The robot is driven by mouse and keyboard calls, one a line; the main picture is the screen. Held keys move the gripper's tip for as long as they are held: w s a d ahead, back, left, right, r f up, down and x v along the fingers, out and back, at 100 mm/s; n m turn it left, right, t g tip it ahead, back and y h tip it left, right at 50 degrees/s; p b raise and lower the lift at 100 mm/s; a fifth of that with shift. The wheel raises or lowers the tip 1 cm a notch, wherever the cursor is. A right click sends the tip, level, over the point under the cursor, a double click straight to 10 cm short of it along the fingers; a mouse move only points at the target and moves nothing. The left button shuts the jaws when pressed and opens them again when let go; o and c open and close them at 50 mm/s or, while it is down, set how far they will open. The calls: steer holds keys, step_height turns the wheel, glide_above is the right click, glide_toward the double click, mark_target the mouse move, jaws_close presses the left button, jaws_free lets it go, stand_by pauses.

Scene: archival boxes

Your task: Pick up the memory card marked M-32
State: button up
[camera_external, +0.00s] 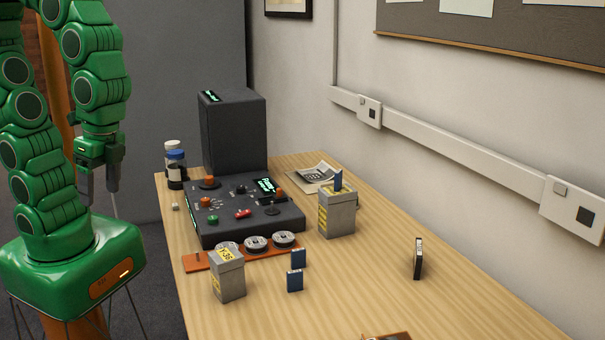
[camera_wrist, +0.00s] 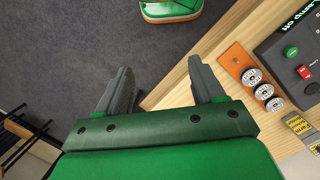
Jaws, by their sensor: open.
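Two small blue cards stand upright on the desk in the external view, one (camera_external: 298,258) behind the other (camera_external: 295,281). A third blue card (camera_external: 338,180) sticks up from the top of the rear grey box (camera_external: 338,215). No marking is readable on any of them, so I cannot tell which is M-32. My gripper (camera_external: 98,188) is open and empty, off the desk's left side and well away from the cards. In the wrist view my gripper (camera_wrist: 160,80) spans the floor and the desk edge; no blue card shows there.
A front grey box (camera_external: 228,280) with a yellow label stands left of the cards. Behind are an orange strip with reels (camera_external: 195,261), a black console (camera_external: 245,225) and a dark cabinet (camera_external: 233,130). A thin dark upright object (camera_external: 418,258) stands right. The desk's (camera_external: 370,285) right-centre is clear.

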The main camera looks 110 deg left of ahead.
steer(key=w+a+f+n+t+h, duration=0.1)
steer(key=w+a+n+h, duration=0.2)
steer(key=w, duration=0.4)
steer(key=w+a+f+n+t+h, duration=0.1)
steer(key=w+a+n+h, duration=0.1)
steer(key=w+n, duration=0.35)
steer(key=w+a+f+n+h, duration=0.1)
steer(key=w+a+n+h, duration=0.2)
steer(key=w, duration=0.4)
steer(key=w+a+f+n+t, duration=0.1)
steer(key=a+f+n+t, duration=0.3)
steer(key=a, duration=0.5)
steer(key=w+a+f+n+t+h, duration=0.1)
steer(key=w+a+f+n+t, duration=0.1)
steer(key=a+n, duration=0.55)
steer(key=w+a+f+n+t, duration=0.1)
steer(key=a+f+n+t, duration=0.2)
steer(key=a, duration=0.7)
glide_toward(298, 256)
steer(key=shift+r+x, duration=0.1)
steer(key=shift+x, duration=1.45)
steer(key=shift+r+x, duration=0.15)
steer(key=shift+x, duration=1.4)
steer(key=shift+w, duration=0.2)
